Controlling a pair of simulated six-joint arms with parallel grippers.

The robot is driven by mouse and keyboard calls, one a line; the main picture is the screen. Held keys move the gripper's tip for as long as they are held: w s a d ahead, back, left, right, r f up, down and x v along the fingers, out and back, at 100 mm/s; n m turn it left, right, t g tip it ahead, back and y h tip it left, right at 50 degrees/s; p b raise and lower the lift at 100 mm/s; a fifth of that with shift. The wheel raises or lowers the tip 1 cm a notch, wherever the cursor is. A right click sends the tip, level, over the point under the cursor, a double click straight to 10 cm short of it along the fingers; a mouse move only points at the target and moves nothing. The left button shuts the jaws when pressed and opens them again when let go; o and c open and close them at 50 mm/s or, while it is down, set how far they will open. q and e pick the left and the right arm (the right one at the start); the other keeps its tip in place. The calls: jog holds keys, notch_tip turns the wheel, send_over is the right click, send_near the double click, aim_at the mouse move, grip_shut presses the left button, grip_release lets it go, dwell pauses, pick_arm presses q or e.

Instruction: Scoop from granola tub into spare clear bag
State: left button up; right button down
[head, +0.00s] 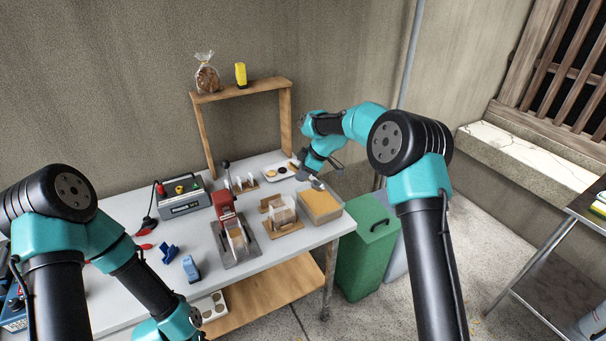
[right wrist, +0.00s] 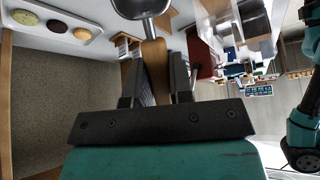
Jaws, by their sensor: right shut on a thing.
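My right gripper (head: 307,173) is shut on the wooden handle of a metal scoop (head: 317,184). In the right wrist view, the handle (right wrist: 155,65) lies between the two fingers (right wrist: 156,80), and the metal bowl (right wrist: 140,7) is cut off by the top edge. The scoop is just above the back of the granola tub (head: 321,207), a square tan-topped tub at the table's right end. A clear bag (head: 283,212) stands open in a wooden holder left of the tub. My left arm runs off the bottom edge, and its fingers do not show.
A white tray of round cookies (head: 279,172) lies behind the tub. A red sealer (head: 224,205) with a bag in its front stands left of the clear bag. A wooden shelf frame (head: 241,90) rises behind. A green bin (head: 367,250) stands off the table's right end.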

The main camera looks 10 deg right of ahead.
aim_at(312, 188)
jog(key=shift+f, duration=0.2)
jog(key=shift+f, duration=3.25)
jog(key=shift+s+d, duration=0.2)
jog(key=shift+d, duration=0.65)
jog(key=shift+s+d, duration=0.15)
jog(key=shift+d, duration=0.65)
jog(key=shift+a+r, duration=0.2)
jog(key=shift+r, duration=0.35)
jog(key=shift+h, duration=0.9)
jog(key=shift+w+a+r, duration=0.1)
jog(key=shift+a+r, duration=0.05)
jog(key=shift+r, duration=1.1)
jog(key=shift+a+r, duration=0.15)
jog(key=shift+r, duration=1.1)
